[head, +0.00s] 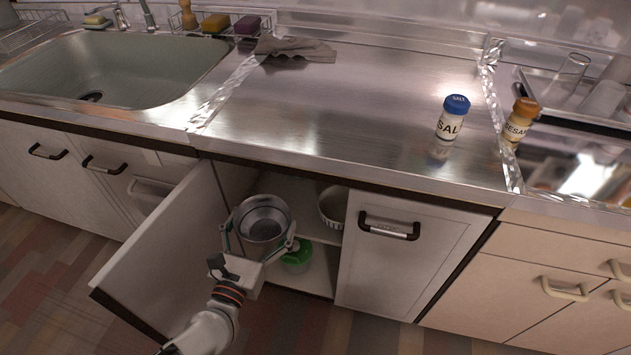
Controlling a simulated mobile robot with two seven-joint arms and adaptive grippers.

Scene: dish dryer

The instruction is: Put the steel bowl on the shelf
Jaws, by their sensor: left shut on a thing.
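The steel bowl (263,222) is in the opening of the cabinet under the counter, at the level of the upper shelf (300,192). My left gripper (262,236) is shut on the steel bowl, with its fingers at the two sides of the bowl. The bowl is open toward the camera. I cannot tell whether its base touches the shelf. My right gripper is not in view.
The left cabinet door (165,250) stands open beside my left arm; the right door (405,255) is closed. A white ribbed dish (332,207) stands on the upper shelf to the right of the bowl. A green item (297,258) sits below. A salt shaker (452,118) stands on the counter.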

